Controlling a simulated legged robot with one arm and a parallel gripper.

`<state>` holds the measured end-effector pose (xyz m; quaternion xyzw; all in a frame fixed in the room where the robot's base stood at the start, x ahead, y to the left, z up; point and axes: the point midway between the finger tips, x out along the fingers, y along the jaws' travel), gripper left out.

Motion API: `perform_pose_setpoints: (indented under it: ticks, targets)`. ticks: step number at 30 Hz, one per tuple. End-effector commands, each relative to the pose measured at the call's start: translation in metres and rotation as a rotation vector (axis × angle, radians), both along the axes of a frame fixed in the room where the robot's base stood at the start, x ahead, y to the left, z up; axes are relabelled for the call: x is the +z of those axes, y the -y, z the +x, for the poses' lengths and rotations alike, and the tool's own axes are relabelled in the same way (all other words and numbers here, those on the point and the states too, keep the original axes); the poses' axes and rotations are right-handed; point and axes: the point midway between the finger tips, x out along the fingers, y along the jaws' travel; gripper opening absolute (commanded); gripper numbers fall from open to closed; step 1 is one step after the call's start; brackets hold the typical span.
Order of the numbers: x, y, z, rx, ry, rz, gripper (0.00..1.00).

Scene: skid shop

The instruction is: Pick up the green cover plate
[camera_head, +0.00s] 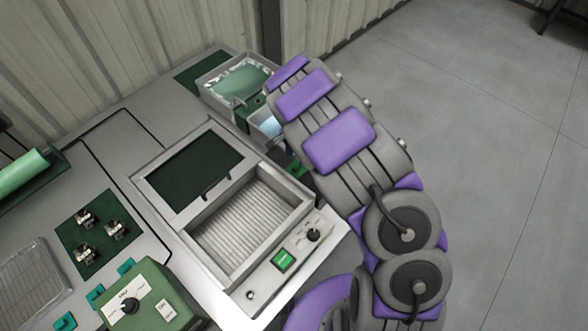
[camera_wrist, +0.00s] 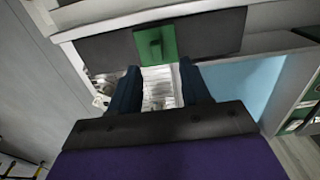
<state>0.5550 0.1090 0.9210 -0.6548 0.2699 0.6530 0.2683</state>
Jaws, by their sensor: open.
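A green square plate (camera_wrist: 155,44) with a small raised tab shows at the top middle of the wrist view, on a dark grey bar. It looks like the green cover plate. My gripper (camera_wrist: 160,68) is open, its two dark fingers pointing towards the plate and just short of it in the picture. Nothing shows between the fingers but a pale ribbed surface beyond. I cannot tell how far the fingers are from the plate in depth. In the head view my arm hides most of the gripper, and I cannot make out the plate clearly there.
A metal bin (camera_head: 205,82) with pale green contents stands at the back of the bench. A light blue surface (camera_wrist: 243,86) lies right of the fingers. A machine with an open ribbed well (camera_head: 238,228) and a green control box (camera_head: 152,300) are nearer.

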Motion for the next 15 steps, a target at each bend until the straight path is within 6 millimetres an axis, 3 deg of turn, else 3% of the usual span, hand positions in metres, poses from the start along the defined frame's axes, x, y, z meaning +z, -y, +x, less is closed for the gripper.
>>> perform_pose_setpoints:
  ticks: [9, 15]
  targets:
    - [-0.043, -0.007, -0.006, -0.001, -0.006, -0.005, 0.47]
    - [-0.051, -0.009, -0.006, 0.000, -0.005, -0.005, 0.47]
